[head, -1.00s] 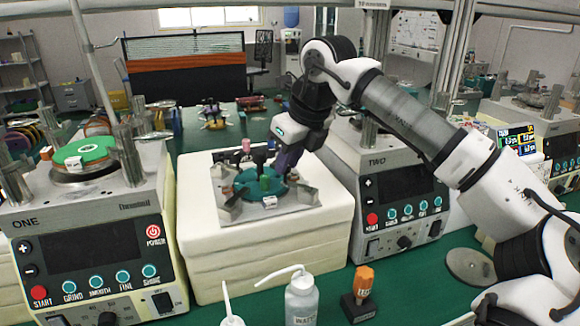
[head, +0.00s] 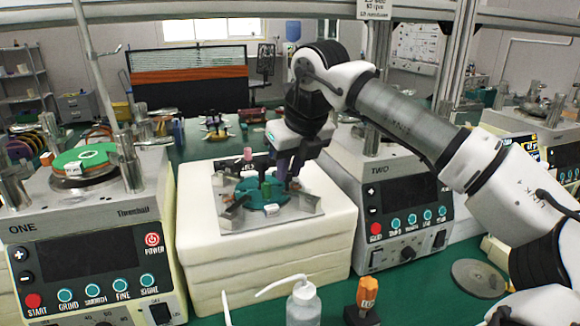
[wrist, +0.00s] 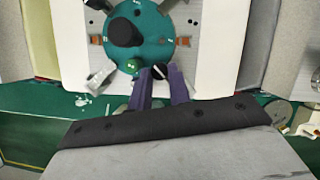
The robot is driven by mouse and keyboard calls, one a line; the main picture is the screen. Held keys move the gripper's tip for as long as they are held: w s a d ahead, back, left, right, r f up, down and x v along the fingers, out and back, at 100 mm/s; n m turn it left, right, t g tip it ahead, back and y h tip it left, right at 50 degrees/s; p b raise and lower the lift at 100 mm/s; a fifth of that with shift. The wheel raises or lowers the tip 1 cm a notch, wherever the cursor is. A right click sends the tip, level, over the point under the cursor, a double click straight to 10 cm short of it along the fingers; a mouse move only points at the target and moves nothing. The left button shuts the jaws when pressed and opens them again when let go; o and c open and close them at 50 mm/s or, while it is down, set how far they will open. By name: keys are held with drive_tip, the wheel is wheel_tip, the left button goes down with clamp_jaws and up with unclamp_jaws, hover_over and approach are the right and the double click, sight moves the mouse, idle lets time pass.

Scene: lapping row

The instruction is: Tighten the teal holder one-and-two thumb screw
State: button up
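The teal holder (head: 246,187) is a round teal disc on a grey metal plate (head: 312,207), on a white foam block between two machines. It also shows in the wrist view (wrist: 151,28), with a large black knob (wrist: 125,32) on it. A small green knob (wrist: 133,66) and a black knob with a white line (wrist: 160,72) sit at its near edge. My gripper (head: 287,178) points down at the holder's right side. In the wrist view its purple fingers (wrist: 159,82) are apart, with the black knob between or just beyond their tips. Contact is unclear. Screw labels are unreadable.
Machine ONE (head: 92,240) stands left and machine TWO (head: 402,205) right, close to the foam block (head: 265,250). A pink-topped post (head: 247,153) rises behind the holder. A clear bottle (head: 303,306) and an orange-handled tool (head: 367,292) stand in front.

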drive_tip(key=o, duration=0.5)
drive_tip(key=shift+c, duration=0.2)
drive_tip(key=v, duration=1.3)
drive_tip(key=shift+r, duration=0.45)
drive_tip(key=shift+d, duration=0.1)
